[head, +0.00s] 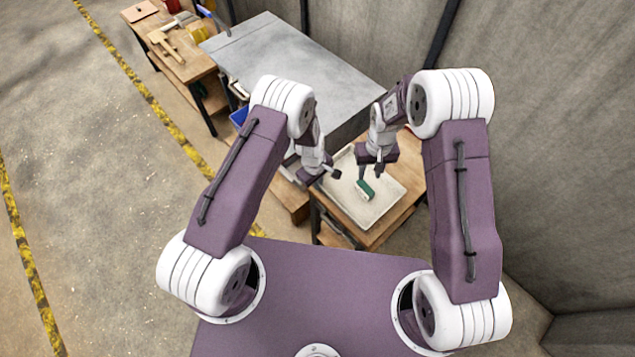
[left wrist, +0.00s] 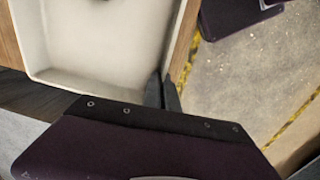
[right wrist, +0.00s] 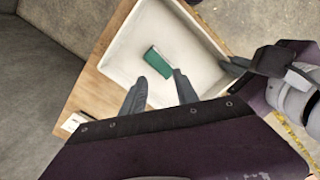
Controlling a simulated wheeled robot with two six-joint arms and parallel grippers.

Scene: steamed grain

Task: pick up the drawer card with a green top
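A green-topped card (head: 365,190) with a pale edge lies in a shallow white tray. It shows in the right wrist view (right wrist: 157,64) as a green face, its lower part close to my fingers. My right gripper (head: 371,172) is over the tray, just above the card. In the right wrist view its two fingers (right wrist: 160,90) are apart, with the card in line with the gap. Contact cannot be told. My left gripper (head: 326,175) is at the tray's left edge, away from the card; its fingers (left wrist: 160,82) are together and empty.
The white tray (head: 389,207) sits on a small wooden table (head: 408,226). A large grey metal table (head: 290,60) stands behind it. A wooden bench (head: 160,28) with tools is at the far left. A grey wall is at the right.

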